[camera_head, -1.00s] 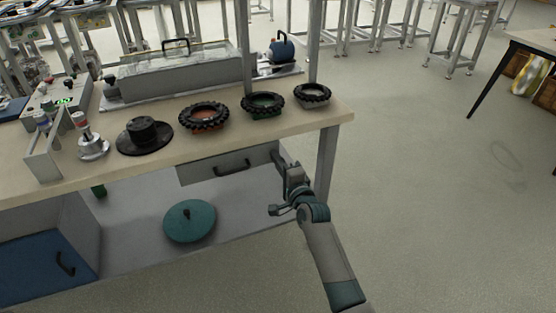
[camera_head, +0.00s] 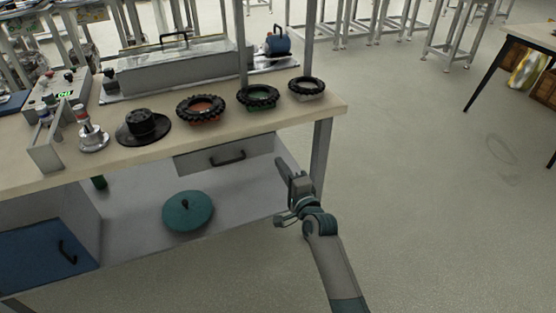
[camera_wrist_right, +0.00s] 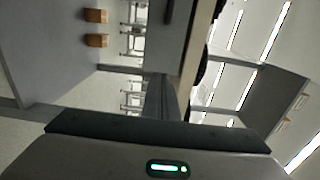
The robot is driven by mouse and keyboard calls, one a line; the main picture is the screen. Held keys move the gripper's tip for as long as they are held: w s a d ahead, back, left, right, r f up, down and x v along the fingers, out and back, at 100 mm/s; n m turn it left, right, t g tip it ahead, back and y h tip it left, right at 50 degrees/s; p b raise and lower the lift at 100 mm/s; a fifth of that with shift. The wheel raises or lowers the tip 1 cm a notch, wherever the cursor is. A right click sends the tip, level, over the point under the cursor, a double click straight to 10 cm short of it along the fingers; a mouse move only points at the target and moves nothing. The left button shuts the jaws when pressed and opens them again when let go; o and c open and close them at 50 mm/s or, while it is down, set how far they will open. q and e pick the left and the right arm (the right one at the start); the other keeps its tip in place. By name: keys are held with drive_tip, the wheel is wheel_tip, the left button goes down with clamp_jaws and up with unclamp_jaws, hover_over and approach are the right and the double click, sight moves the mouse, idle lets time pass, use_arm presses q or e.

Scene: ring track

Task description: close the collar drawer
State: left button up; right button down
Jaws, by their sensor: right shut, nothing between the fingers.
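A grey drawer (camera_head: 225,155) with a black bar handle sits under the tabletop, near the right end of the workbench. Its front is close to the bench's front edge; I cannot tell how far it stands out. My right gripper (camera_head: 283,166) is shut and empty. It points up just right of the drawer's right end, in front of the bench leg, with no clear contact. My left gripper is in neither view.
The workbench top (camera_head: 225,131) carries several black ringed parts and a long grey box (camera_head: 180,73). A teal round lid (camera_head: 188,212) lies on the lower shelf, beside a blue-fronted cabinet (camera_head: 45,252). Open floor lies to the right.

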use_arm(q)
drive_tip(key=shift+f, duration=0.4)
use_arm(e)
drive_tip(key=v, duration=0.6)
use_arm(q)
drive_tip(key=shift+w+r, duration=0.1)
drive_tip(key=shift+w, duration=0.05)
use_arm(e)
drive_tip(key=shift+s, duration=0.1)
